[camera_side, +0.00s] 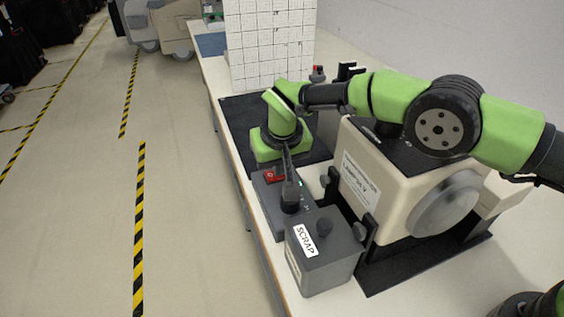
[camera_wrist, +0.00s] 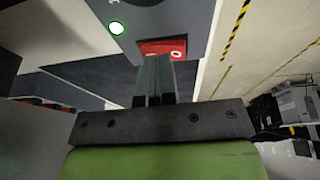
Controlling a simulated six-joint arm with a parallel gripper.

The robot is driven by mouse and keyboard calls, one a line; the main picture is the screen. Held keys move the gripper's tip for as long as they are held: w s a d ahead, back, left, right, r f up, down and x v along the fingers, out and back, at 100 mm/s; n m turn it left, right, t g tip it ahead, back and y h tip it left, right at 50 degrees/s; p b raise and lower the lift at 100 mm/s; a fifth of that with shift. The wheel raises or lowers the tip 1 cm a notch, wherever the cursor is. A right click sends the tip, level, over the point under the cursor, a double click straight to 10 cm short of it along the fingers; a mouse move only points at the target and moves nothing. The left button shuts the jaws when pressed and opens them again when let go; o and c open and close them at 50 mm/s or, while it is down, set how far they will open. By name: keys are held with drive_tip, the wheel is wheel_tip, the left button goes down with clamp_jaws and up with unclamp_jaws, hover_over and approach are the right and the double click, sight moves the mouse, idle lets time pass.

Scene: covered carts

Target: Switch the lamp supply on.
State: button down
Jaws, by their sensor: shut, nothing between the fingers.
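The lamp supply is a dark grey box (camera_side: 266,203) on the bench, and part of its face (camera_wrist: 179,12) shows at the top of the wrist view. It has a red rocker switch (camera_side: 274,175) with white marks, also seen in the wrist view (camera_wrist: 163,48). A small round light (camera_wrist: 116,27) beside the switch glows green. My gripper (camera_wrist: 159,60) is shut and empty, its fingertips at the switch and covering part of it. I cannot tell whether they touch it or which side of the rocker is down.
A grey box marked SCRAP (camera_side: 318,270) stands in front of the supply. A large beige lamp housing (camera_side: 366,169) stands to the right, close to my arm. A white gridded panel (camera_side: 270,45) rises behind. The floor at left is open.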

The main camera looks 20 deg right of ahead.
drive_tip(key=w+d+v, duration=0.1)
drive_tip(key=d+v, duration=0.2)
drive_tip(key=v, duration=1)
drive_tip(key=shift+r, duration=0.5)
